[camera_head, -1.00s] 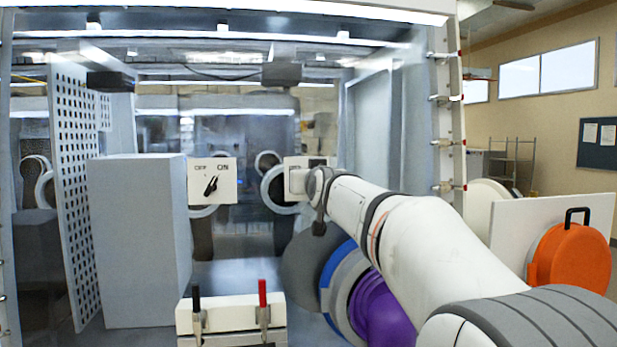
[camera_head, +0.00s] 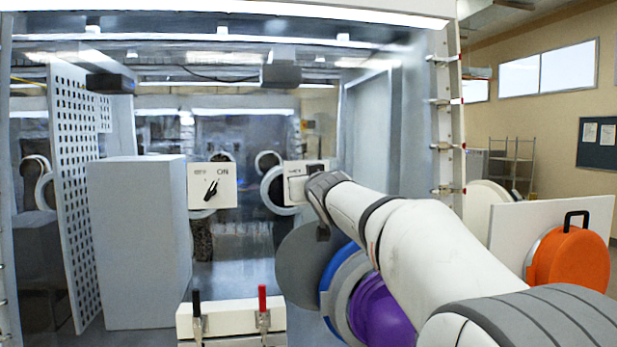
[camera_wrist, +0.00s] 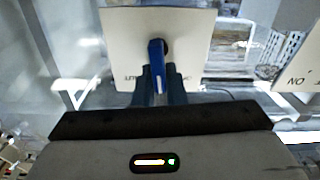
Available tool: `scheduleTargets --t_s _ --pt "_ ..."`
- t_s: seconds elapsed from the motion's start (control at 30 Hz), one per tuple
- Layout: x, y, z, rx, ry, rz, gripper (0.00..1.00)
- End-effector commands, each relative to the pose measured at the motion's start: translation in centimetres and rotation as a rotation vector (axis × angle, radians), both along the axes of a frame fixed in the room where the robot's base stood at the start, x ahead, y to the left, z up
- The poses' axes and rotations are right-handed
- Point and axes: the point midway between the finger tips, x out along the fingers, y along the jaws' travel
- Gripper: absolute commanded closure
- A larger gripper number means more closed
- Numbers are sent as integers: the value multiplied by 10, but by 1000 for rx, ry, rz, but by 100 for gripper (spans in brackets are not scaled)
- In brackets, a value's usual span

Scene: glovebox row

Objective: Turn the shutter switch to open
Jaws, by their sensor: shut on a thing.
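The shutter switch is on a white panel (camera_head: 296,167), partly hidden behind my wrist in the head view. In the wrist view the panel (camera_wrist: 115,48) appears upside down, with a label whose end looks like "UT". Its blue handle (camera_wrist: 157,62) points down in the picture, towards my gripper, from a dark hub. My gripper (camera_wrist: 157,88) is shut on this handle, with dark fingers on both sides of it. The fingers are hidden in the head view. I cannot read which mark the handle points at.
A second white panel (camera_head: 228,192) with a black OFF/ON knob (camera_head: 211,189) is to the left; its edge shows in the wrist view (camera_wrist: 297,78). A tall grey box (camera_head: 138,245) stands further left. A clamp block with black and red handles (camera_head: 230,320) is low in front.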

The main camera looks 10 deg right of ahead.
Motion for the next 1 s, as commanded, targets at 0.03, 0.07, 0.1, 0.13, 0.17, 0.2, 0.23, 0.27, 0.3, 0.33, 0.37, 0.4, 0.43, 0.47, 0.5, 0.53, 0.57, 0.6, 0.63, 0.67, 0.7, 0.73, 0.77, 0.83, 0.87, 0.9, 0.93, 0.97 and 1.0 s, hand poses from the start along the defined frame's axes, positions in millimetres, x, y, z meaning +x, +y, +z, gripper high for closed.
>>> scheduleTargets --t_s 0.03,0.07,0.1,0.13,0.17,0.2,0.23,0.27,0.3,0.33,0.37,0.4,0.43,0.47,0.5,0.53,0.57,0.6,0.63,0.67,0.7,0.73,0.77,0.83,0.87,0.9,0.93,0.97,1.0 --pt "0 1 3 -26 4 4 100" --pt "0 1 3 -47 4 6 100" --pt "0 2 3 -76 3 9 100" --pt "0 2 3 -98 3 12 100" --pt "0 2 3 -120 3 15 100" --pt "0 3 2 -151 4 18 100" --pt "0 3 2 -175 4 21 100" --pt "0 4 2 -198 3 24 100" --pt "0 4 1 -227 2 27 100" --pt "0 5 1 -251 3 30 100" --pt "0 5 0 -272 3 32 100" --pt "0 5 0 -301 4 35 100" --pt "0 6 -1 -320 3 38 100" --pt "0 6 -1 -340 3 40 100" --pt "0 7 -1 -365 3 43 100" --pt "0 7 -1 -382 2 45 100" --pt "0 7 -1 -398 2 47 100" --pt "0 8 -2 -418 2 50 100" --pt "0 8 -2 -432 2 51 100" --pt "0 8 -2 -445 2 53 100" --pt "0 8 -3 -460 2 54 100" --pt "0 8 -3 -469 2 56 100" --pt "0 9 -3 -478 2 57 100" --pt "0 9 -4 -497 2 59 100" --pt "0 9 -4 -502 2 60 100" --pt "0 9 -4 -508 2 60 100" --pt "0 9 -4 -511 2 61 100" --pt "0 9 -4 -514 3 60 100" --pt "0 9 -5 -516 2 61 100"
